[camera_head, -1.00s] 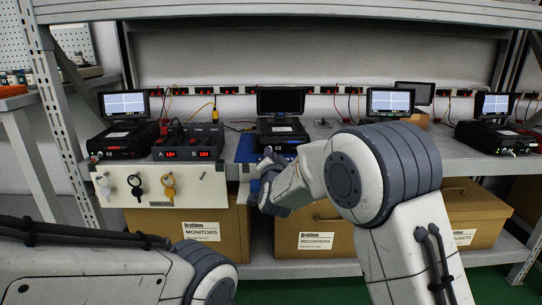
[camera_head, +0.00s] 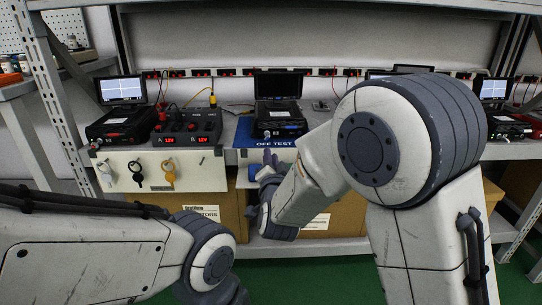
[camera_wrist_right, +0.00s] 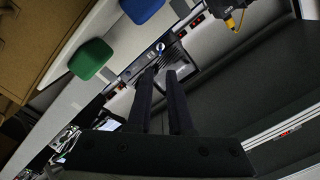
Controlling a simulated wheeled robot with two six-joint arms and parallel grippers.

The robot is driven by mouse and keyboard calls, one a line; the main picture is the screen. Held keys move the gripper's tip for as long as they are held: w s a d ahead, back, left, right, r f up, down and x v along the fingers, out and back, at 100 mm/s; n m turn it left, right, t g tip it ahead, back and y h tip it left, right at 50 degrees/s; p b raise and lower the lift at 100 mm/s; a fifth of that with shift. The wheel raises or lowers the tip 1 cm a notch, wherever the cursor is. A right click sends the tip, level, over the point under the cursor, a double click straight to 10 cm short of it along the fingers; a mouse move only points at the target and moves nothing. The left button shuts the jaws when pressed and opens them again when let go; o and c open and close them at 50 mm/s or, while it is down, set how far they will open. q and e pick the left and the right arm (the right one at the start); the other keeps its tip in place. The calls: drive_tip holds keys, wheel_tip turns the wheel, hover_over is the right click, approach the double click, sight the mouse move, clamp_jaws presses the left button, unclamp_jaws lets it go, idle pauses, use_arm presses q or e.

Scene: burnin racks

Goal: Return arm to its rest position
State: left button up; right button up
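My right arm (camera_head: 415,130) reaches in from the lower right, its elbow raised and close to the head camera. My right gripper (camera_head: 266,160) is in front of the shelf edge, just below the blue OFF TEST mat (camera_head: 262,143). In the right wrist view, its two dark fingers (camera_wrist_right: 161,72) stand apart with a gap and nothing between them. My left arm (camera_head: 90,250) lies low across the bottom left. Its gripper is out of view below the frame.
A black tester (camera_head: 277,120) with a dark screen stands above my right gripper. A supply box with red displays (camera_head: 188,132) and a left tester (camera_head: 122,122) stand on the shelf (camera_head: 230,160). Keys (camera_head: 168,172) hang in front. Cardboard boxes (camera_head: 330,207) fill the lower shelf; green floor shows below.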

drive_tip(key=s+a+f+n+g+y+p, duration=0.1)
drive_tip(key=s+a+n+g+y+p, duration=0.15)
drive_tip(key=s+a+n+g, duration=0.35)
drive_tip(key=s+a+f+n+g+y+p, duration=0.1)
drive_tip(key=s+n+g+y+p, duration=0.15)
drive_tip(key=s, duration=0.65)
drive_tip(key=s+d+n+g+h+p, duration=0.2)
drive_tip(key=s+d+n+g, duration=0.25)
drive_tip(key=s, duration=0.75)
drive_tip(key=s+d+n+g+h+p, duration=0.3)
drive_tip(key=s+d+g, duration=0.2)
drive_tip(key=s, duration=0.6)
wheel_tip(320, 180, up, 38)
drive_tip(key=p, duration=3.7)
drive_tip(key=shift+d, duration=0.15)
drive_tip(key=shift+r, duration=0.1)
